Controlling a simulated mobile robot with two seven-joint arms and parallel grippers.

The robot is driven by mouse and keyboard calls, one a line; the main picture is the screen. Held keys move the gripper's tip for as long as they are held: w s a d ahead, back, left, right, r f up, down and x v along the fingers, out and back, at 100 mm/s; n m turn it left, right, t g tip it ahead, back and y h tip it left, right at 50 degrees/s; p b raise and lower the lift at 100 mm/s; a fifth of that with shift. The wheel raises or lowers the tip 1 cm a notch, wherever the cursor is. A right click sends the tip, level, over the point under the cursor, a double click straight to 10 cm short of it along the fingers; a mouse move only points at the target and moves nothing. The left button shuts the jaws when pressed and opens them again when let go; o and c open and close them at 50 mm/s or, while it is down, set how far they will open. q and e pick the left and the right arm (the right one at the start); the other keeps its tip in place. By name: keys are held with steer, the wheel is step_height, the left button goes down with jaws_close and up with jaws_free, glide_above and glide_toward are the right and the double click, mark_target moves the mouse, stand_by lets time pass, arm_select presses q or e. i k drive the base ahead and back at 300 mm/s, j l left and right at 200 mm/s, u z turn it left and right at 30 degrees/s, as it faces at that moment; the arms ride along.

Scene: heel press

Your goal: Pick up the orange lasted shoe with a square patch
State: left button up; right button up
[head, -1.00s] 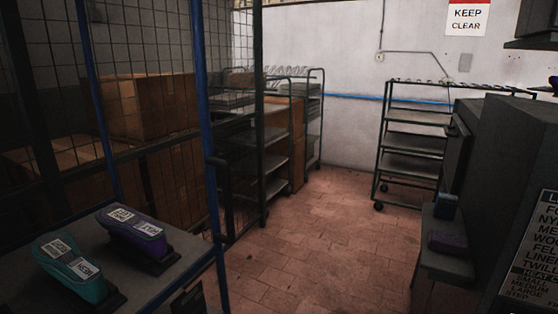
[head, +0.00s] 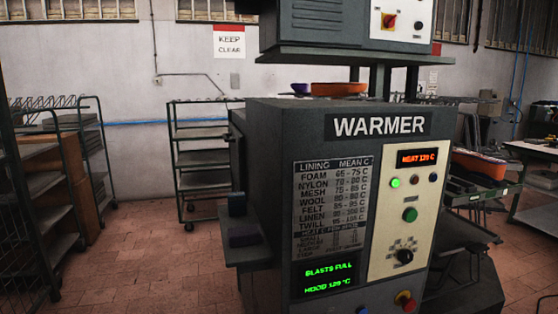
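An orange shoe-like object (head: 338,89) shows above the top of the warmer, under the overhanging upper housing. Its lower part is hidden and I see no square patch on it. A second orange object with a dark top (head: 480,164) sits to the right of the warmer, partly hidden by the machine. It is too small to tell whether it bears a patch. Neither of my grippers is in view.
The grey warmer (head: 322,116), with lit displays, fills the centre. A small purple object (head: 299,88) is beside the orange one. A side shelf (head: 248,255) juts out left. Wheeled racks (head: 205,158) stand behind. Tiled floor (head: 130,260) at left is clear.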

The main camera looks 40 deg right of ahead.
mark_target(493, 169)
steer(key=z, duration=2.55)
steer(key=u, duration=0.5)
steer(key=i+l+u, duration=0.15)
steer(key=u, duration=0.35)
steer(key=i+l+u, duration=0.1)
steer(key=l+u, duration=0.25)
steer(key=u, duration=0.15)
steer(key=l+u, duration=0.45)
steer(key=l, duration=0.4)
steer(key=l+u, duration=0.25)
steer(key=l, duration=1.45)
